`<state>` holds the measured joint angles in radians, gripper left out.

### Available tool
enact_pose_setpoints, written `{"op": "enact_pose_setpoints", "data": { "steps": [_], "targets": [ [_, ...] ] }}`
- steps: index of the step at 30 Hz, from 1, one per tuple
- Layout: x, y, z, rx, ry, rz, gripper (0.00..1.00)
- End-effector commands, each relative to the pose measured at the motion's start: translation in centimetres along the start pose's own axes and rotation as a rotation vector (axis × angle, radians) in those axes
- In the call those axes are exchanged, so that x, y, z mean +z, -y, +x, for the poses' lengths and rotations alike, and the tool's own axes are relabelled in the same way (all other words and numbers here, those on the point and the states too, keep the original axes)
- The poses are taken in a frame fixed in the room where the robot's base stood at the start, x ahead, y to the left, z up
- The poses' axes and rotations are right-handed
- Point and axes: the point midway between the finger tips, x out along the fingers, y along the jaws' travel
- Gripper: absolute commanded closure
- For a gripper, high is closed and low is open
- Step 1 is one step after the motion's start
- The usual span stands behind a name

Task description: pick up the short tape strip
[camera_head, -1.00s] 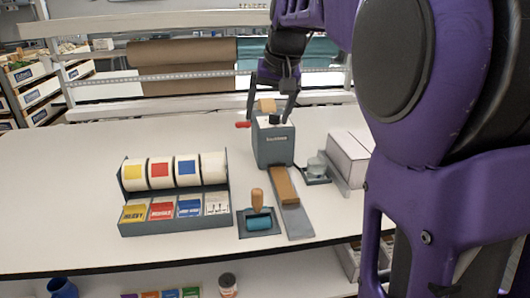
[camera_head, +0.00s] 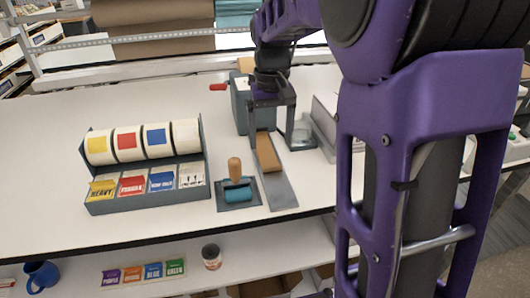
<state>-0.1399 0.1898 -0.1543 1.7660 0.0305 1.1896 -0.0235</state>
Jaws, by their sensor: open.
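A short brown tape strip (camera_head: 267,152) lies on the grey sloping plate (camera_head: 280,192) in front of the grey tape dispenser (camera_head: 240,108). My gripper (camera_head: 271,128) is open, with its fingers pointing down. In the picture it is just behind the strip's far end, in front of the dispenser's right part. I cannot tell its exact height above the strip. The gripper hides part of the dispenser, and nothing shows between its fingers.
A roller with a wooden handle (camera_head: 235,172) stands left of the plate. A label rack (camera_head: 150,200) with several rolls is further left. A small clear container (camera_head: 300,135) and a pale box (camera_head: 325,115) stand close on the right. The table's left side is clear.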

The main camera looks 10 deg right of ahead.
Motion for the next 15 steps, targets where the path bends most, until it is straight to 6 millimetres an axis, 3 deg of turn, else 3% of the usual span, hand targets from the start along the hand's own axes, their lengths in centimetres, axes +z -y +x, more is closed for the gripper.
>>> {"op": "enact_pose_setpoints", "data": {
  "steps": [8,15],
  "targets": [
    [0.1,-0.1,2.3,-0.001,0.0,0.0,0.12],
    [0.7,-0.4,5.8,-0.001,0.001,0.001,0.12]
  ]
}}
